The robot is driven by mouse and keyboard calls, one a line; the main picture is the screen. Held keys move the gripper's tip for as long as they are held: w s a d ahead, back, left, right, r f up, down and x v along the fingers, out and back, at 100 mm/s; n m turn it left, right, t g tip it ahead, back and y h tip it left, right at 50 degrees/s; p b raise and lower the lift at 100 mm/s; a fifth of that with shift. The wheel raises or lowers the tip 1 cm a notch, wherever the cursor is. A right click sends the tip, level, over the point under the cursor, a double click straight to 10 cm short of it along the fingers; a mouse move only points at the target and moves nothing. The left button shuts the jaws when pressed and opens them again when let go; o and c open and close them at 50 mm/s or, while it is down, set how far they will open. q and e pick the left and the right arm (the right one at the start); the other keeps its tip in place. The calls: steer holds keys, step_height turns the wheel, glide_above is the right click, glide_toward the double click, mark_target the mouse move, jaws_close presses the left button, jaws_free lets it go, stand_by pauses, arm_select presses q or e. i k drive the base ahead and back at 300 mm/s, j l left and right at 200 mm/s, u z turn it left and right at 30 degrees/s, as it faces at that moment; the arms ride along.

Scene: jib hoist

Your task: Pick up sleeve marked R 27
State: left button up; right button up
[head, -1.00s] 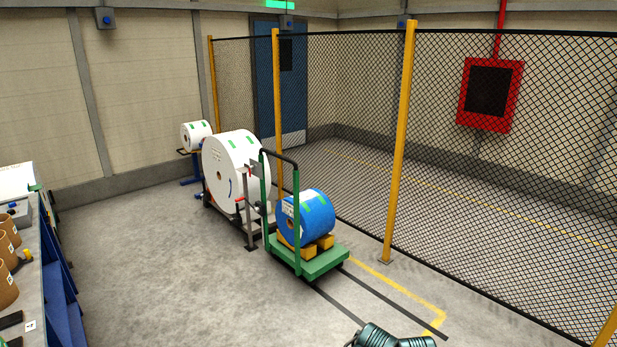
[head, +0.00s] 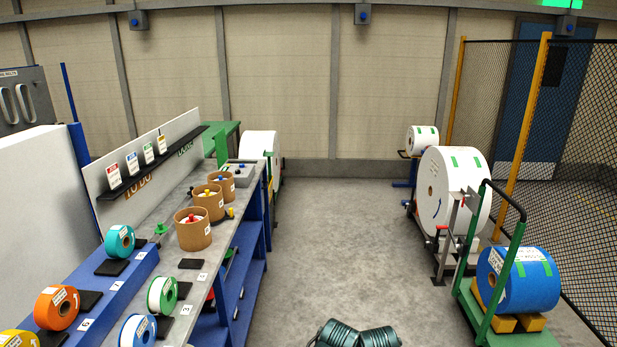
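I cannot read the mark R 27 anywhere in the head view. Three brown cardboard cylinders stand in a row on the grey bench (head: 197,280) at the left: a near one (head: 193,236), a middle one (head: 208,206) and a far one (head: 223,184). They carry small white labels, too small to read, and coloured knobs show at their tops. I cannot tell whether any of them is the sleeve.
A green trolley (head: 500,335) with a blue roll (head: 517,280) stands at right, near a big white roll (head: 450,190) and mesh fence (head: 585,180). The middle floor (head: 335,240) is clear.

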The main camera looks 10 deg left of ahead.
mark_target(213, 203)
steer(key=i+l+u, duration=0.1)
steer(key=i+u, duration=0.2)
steer(key=u, duration=0.15)
steer(key=i+l+u, duration=0.2)
steer(key=u, duration=0.2)
steer(key=i+l+u, duration=0.45)
steer(key=i+l+z, duration=0.1)
steer(key=i, duration=0.35)
steer(key=i+l+z, duration=0.1)
steer(key=i+l, duration=0.15)
steer(key=i, duration=0.2)
